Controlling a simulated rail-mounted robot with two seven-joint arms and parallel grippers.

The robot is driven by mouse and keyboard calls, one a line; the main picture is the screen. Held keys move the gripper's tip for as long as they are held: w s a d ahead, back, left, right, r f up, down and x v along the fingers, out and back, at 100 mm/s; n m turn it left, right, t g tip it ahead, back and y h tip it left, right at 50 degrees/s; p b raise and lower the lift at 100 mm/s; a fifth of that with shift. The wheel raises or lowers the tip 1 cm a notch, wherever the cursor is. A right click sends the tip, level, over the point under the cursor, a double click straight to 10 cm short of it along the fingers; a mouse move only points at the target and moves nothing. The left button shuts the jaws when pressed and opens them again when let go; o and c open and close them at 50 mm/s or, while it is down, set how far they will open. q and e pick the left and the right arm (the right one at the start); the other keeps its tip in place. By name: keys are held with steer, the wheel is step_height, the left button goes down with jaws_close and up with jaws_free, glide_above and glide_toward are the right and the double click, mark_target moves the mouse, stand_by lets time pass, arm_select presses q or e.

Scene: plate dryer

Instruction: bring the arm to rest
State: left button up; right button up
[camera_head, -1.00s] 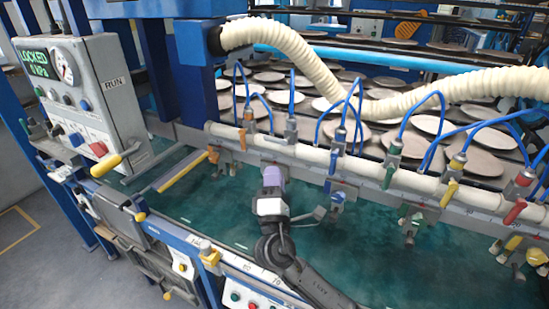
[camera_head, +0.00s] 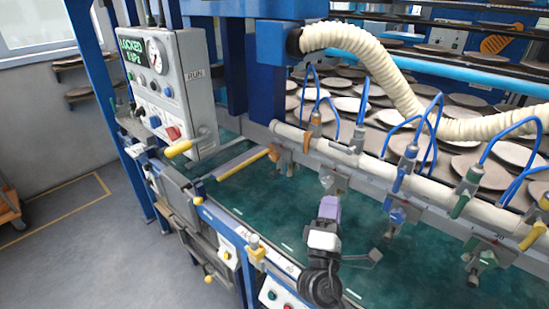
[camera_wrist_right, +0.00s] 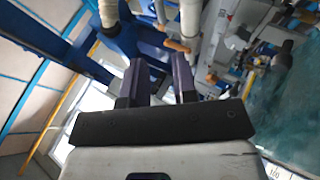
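In the head view my right arm reaches in from the bottom, and its gripper (camera_head: 329,205) is over the dark green bed, in front of the white pipe with valves. The right wrist view shows its two dark fingers (camera_wrist_right: 158,82) apart, with nothing held between them. The fingertips are small in the head view, and I cannot tell there how close they are to the rail. My left arm and gripper are in neither current view.
A grey control box (camera_head: 168,85) with a LOCKED display and a yellow-handled lever stands at left. The white pipe (camera_head: 340,153) carries several coloured valves and blue hoses. A cream corrugated hose (camera_head: 385,75) hangs above pale round plates. The green bed (camera_head: 270,205) is bare around the gripper.

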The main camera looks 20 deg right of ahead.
steer(key=s+a+f+m+g+y, duration=0.1)
steer(key=s+f+m+g+y, duration=0.1)
steer(key=f+m+g+y, duration=0.3)
steer(key=s+a+f+m+g+y, duration=0.2)
steer(key=f+m+y, duration=0.3)
steer(key=f+m, duration=0.1)
steer(key=s+a+f+g+y+p, duration=0.1)
steer(key=s+a+f+g+y, duration=0.15)
steer(key=s+f, duration=0.5)
steer(key=s+a+f+g+y+p, duration=0.1)
steer(key=s+f+g, duration=0.3)
steer(key=s, duration=0.7)
steer(key=s+a+f+g+y+p, duration=0.1)
steer(key=s+f+g+y, duration=0.1)
steer(key=s+f, duration=0.6)
step_height(320, 180, up, 39)
steer(key=s+p, duration=0.1)
steer(key=p, duration=3.7)
steer(key=shift+a+f, duration=0.15)
steer(key=shift+h, duration=0.25)
